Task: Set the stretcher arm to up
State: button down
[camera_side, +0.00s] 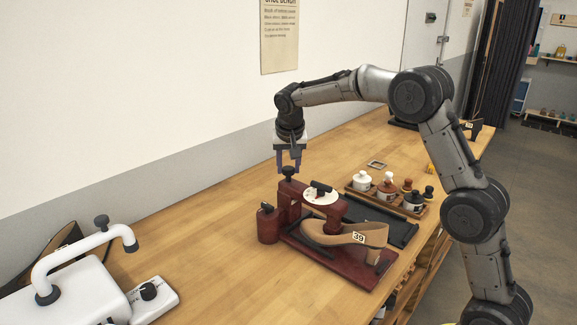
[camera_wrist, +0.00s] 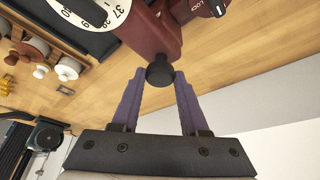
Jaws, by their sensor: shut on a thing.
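The dark red shoe stretcher (camera_side: 298,239) stands on the bench in the side view, with a tan heeled shoe tagged 39 (camera_side: 372,232) at its front. Its white size dial (camera_side: 321,197) has a black pointer; part of the dial shows in the wrist view (camera_wrist: 92,12). A red arm (camera_wrist: 148,32) ends in a round black knob (camera_wrist: 159,72). My gripper (camera_side: 289,168) points down over the back of the stretcher, and its purple fingers (camera_wrist: 158,78) are shut on this knob. The arm's full tilt is hard to tell.
A wooden tray with several small lidded jars (camera_side: 388,188) stands behind the stretcher, beside a black tray (camera_side: 381,220). A white machine with a curved handle (camera_side: 72,284) stands at the left front. The bench between them is clear; the wall runs behind.

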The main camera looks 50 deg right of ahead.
notch_tip(320, 180, up, 10)
jog(key=shift+r, duration=0.25)
jog(key=shift+c, duration=2.1)
grip_release()
jog(key=shift+f, duration=0.1)
jog(key=v, duration=1.4)
